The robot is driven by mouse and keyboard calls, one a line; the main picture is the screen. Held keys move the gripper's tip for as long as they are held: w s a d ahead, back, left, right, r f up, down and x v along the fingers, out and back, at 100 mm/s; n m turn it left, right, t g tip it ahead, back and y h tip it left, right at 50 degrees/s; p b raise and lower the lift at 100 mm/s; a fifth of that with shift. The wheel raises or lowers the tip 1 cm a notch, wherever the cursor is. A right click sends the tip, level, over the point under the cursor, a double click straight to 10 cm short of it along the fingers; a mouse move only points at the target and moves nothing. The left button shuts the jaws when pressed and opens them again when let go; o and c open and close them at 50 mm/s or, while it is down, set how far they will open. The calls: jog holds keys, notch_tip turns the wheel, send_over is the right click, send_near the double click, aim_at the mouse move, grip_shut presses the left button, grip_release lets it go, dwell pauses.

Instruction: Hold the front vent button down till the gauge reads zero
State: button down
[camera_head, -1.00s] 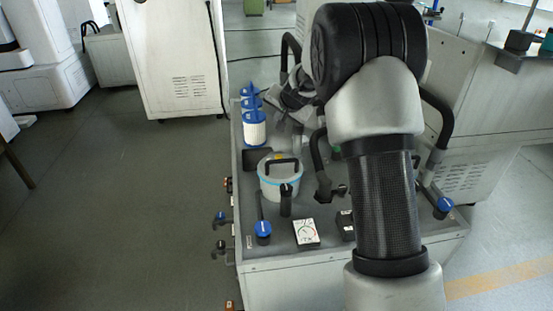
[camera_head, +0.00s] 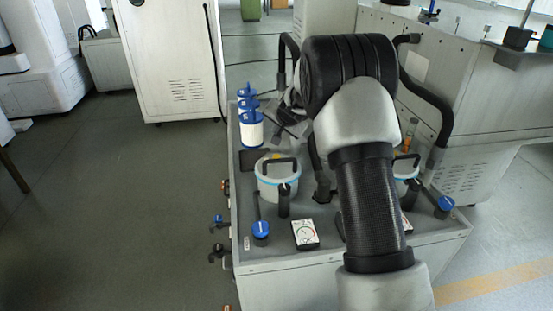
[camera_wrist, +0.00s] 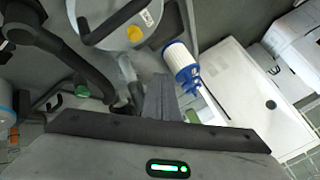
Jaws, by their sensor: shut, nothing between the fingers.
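A clear pot with a blue band (camera_head: 267,187) stands on the grey bench; its lid carries a black handle and a yellow button (camera_head: 276,156). That button also shows in the wrist view (camera_wrist: 134,34). I cannot tell for sure that it is the front vent button. A white square gauge (camera_head: 305,234) lies in front of the pot; its needle is too small to read. My gripper (camera_wrist: 160,88) is shut and empty in the wrist view, apart from the yellow button. In the head view my arm hides most of it.
A second pot (camera_head: 404,185) stands right, partly behind my arm. White filters with blue caps (camera_head: 251,128) stand at the back left. Black hoses (camera_head: 430,105) arch behind. Blue-knobbed levers (camera_head: 261,230) rise at the bench front. A green knob (camera_wrist: 82,91) shows in the wrist view.

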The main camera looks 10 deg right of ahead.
notch_tip(320, 180, down, 7)
jog(key=b, duration=0.5)
jog(key=shift+f, duration=0.1)
dwell(1.7)
jog(key=shift+f+b, duration=0.4)
jog(key=shift+b, duration=0.15)
jog(key=shift+f, duration=0.6)
dwell(1.6)
dwell(1.0)
jog(key=shift+r+p, duration=0.8)
jog(key=shift+r, duration=0.25)
jog(key=shift+r+p, duration=1.95)
jog(key=shift+r, duration=0.55)
